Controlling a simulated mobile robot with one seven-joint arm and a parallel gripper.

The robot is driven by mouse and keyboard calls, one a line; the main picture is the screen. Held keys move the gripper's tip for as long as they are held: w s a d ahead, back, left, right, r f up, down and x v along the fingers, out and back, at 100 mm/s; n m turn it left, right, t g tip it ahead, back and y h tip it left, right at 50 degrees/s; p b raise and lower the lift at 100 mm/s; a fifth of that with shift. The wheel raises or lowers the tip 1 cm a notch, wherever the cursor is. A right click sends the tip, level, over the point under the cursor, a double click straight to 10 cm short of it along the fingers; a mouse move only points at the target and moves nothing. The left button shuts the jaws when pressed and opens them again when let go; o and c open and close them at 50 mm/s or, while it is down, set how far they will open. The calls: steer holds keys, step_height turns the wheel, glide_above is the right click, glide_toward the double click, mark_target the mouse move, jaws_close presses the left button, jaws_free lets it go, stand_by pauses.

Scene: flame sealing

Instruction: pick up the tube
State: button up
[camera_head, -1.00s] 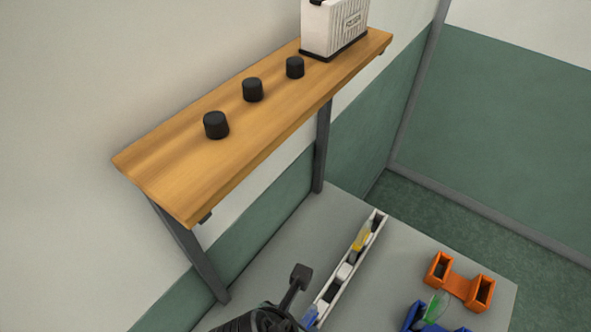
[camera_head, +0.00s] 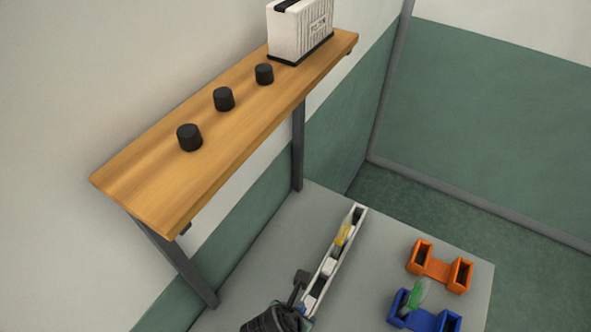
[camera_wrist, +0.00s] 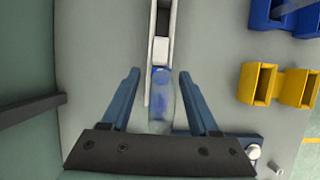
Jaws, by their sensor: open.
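A clear tube with a blue part (camera_wrist: 161,100) lies at the near end of a narrow white rack (camera_wrist: 147,60) in the wrist view. My gripper (camera_wrist: 157,75) is open, with its two blue fingers apart on either side of the tube. I cannot tell whether either finger touches it. In the head view the rack (camera_head: 330,266) runs along the grey table and holds a yellow tube (camera_head: 343,234). A green tube (camera_head: 418,294) stands tilted in a blue holder (camera_head: 446,322). My dark arm hides the rack's near end there.
An orange holder (camera_head: 438,268) stands behind the blue one on the table. A yellow holder (camera_wrist: 258,83) is right of the rack in the wrist view. A wooden shelf (camera_head: 130,192) with black cylinders (camera_head: 224,99) and a white box (camera_head: 300,32) overhangs on the left.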

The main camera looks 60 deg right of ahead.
jaws_close()
steer(key=shift+r, duration=0.1)
stand_by(0.4)
